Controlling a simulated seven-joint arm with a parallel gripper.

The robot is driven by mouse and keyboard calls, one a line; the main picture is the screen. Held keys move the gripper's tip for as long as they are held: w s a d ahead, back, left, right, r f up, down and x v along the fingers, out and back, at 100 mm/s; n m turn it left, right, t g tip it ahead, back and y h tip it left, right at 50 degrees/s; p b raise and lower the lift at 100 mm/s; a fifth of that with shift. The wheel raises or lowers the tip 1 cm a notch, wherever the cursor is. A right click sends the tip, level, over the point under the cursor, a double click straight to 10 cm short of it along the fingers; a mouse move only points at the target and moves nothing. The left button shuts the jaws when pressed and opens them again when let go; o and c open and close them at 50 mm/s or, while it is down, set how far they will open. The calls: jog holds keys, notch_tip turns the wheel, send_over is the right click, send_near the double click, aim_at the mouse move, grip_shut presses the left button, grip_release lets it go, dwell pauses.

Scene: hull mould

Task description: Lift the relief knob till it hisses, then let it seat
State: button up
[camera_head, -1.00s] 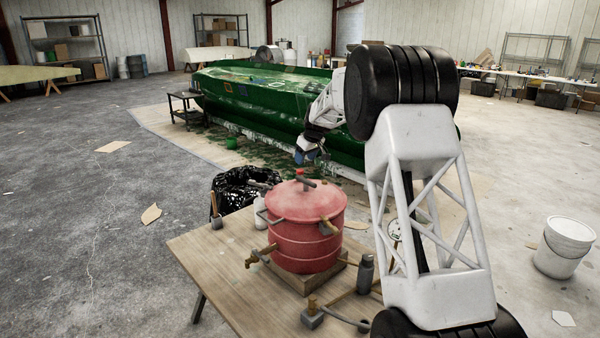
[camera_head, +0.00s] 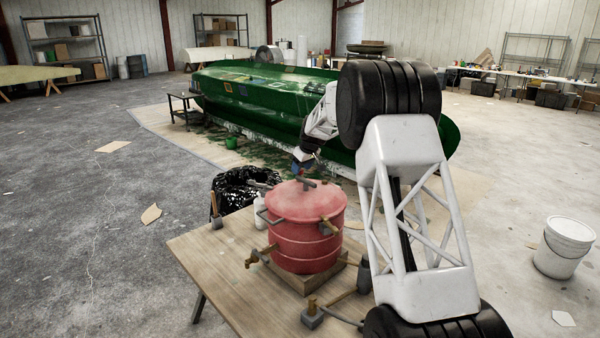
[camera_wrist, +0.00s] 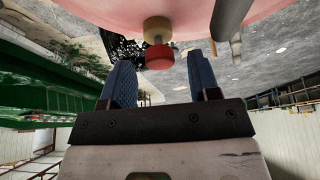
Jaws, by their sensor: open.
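The red pot (camera_head: 307,230) stands on a wooden block on the table. In the wrist view, a small red knob (camera_wrist: 159,58) on a brass stem (camera_wrist: 158,30) projects from the pot's pink-red lid (camera_wrist: 110,12). My gripper (camera_wrist: 161,62) is open, with one blue finger on each side of the knob in the picture. The fingers show gaps to the knob; I cannot tell how far the knob reaches between them. In the head view my gripper (camera_head: 300,166) is at the far edge of the lid, and the knob cannot be made out there.
A grey pipe (camera_wrist: 229,25) rises from the lid beside one finger. A black bin bag (camera_head: 240,188) stands behind. The green hull (camera_head: 260,105) lies beyond.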

jog(key=shift+x, duration=1.25)
grip_shut()
